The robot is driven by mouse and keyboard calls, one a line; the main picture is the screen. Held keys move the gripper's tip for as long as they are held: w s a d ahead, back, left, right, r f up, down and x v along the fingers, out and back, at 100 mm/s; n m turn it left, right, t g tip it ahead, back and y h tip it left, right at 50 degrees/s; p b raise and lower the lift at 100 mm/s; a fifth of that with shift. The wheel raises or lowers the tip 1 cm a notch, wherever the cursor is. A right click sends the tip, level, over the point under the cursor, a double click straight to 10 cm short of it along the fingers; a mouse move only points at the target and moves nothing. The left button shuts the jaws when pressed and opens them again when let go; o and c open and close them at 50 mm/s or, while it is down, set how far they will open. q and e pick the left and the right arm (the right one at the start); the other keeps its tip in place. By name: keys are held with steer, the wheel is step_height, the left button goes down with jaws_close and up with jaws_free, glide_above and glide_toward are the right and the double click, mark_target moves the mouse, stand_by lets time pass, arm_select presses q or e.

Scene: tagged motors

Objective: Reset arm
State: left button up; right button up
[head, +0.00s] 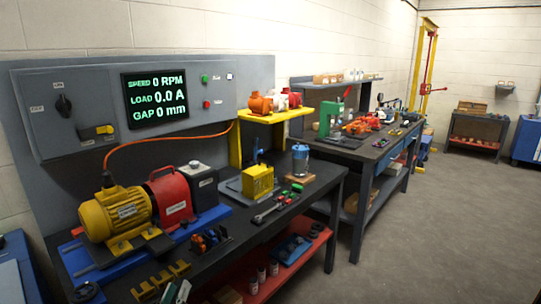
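My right gripper is not in view. On the near bench, a yellow motor (115,213) sits on a blue base (84,262), beside a red guarded unit (172,197) and a dark grey box (203,187).
A control panel (50,138) with a display (155,98) stands behind the bench. A yellow block (258,181), a blue-grey cylinder (300,160) and small tools (272,211) lie farther right. A second bench (365,152) stands beyond. Floor (440,230) at right is clear.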

arm_select(q)
steer(key=s+d+f+m+g, duration=0.1)
steer(key=s+f+m+g, duration=0.6)
steer(key=s+f, duration=1.6)
step_height(320, 180, down, 3)
steer(key=shift+s+d+r+m+g, duration=0.2)
steer(key=shift+s+d+m+g, duration=0.15)
steer(key=shift+g, duration=0.75)
